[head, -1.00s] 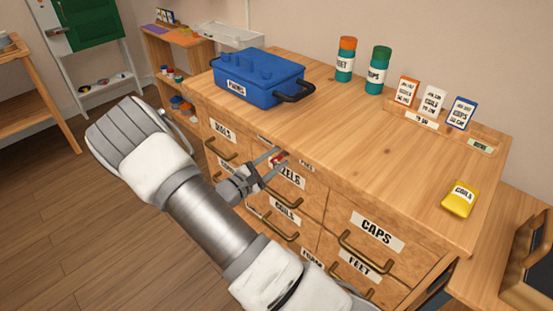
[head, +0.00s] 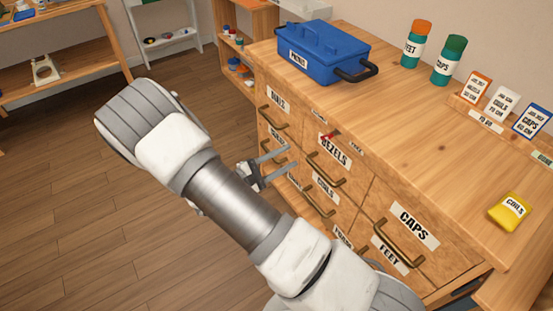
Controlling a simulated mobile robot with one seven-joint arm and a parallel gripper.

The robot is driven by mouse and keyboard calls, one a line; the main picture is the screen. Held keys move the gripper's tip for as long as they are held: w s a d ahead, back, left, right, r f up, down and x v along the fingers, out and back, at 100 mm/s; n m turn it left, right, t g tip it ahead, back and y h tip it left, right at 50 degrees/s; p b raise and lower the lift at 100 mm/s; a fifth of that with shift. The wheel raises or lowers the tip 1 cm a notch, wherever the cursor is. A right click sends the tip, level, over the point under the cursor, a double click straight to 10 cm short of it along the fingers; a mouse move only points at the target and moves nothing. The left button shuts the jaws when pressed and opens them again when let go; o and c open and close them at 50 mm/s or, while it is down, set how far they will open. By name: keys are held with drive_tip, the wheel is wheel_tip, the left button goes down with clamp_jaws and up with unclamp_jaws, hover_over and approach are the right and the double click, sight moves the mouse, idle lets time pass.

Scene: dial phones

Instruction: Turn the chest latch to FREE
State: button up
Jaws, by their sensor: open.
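The wooden chest (head: 385,165) has several labelled drawers with brass handles. A small red latch (head: 328,136) is on its front face, above the BEZELS label (head: 334,152). Small white labels sit on either side of the latch, the left one (head: 319,116) and the right one (head: 356,149), too small to read. My gripper (head: 286,158) is open and empty, in front of the chest's left drawers. It is to the left of and below the latch, apart from it. Which way the latch points is hard to make out.
On the chest top stand a blue box (head: 318,50), an orange-capped jar (head: 415,45), a green-capped jar (head: 448,60), a card rack (head: 500,122) and a yellow COILS packet (head: 510,211). Drawer handles (head: 325,172) stick out near my gripper. The floor at left is clear.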

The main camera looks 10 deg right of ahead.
drive_tip(key=shift+v, duration=1.3)
drive_tip(key=shift+r, duration=0.1)
drive_tip(key=s+d+r+m+g+y, duration=0.5)
drive_tip(key=s+r+m+g+y, duration=0.4)
drive_tip(key=r, duration=0.3)
drive_tip(key=s+a+r+m+t+y, duration=0.35)
drive_tip(key=s+r+t+y, duration=0.45)
drive_tip(key=s+r, duration=0.3)
wheel_tip(320, 180, up, 20)
drive_tip(key=w+p, duration=0.1)
drive_tip(key=p, duration=1.7)
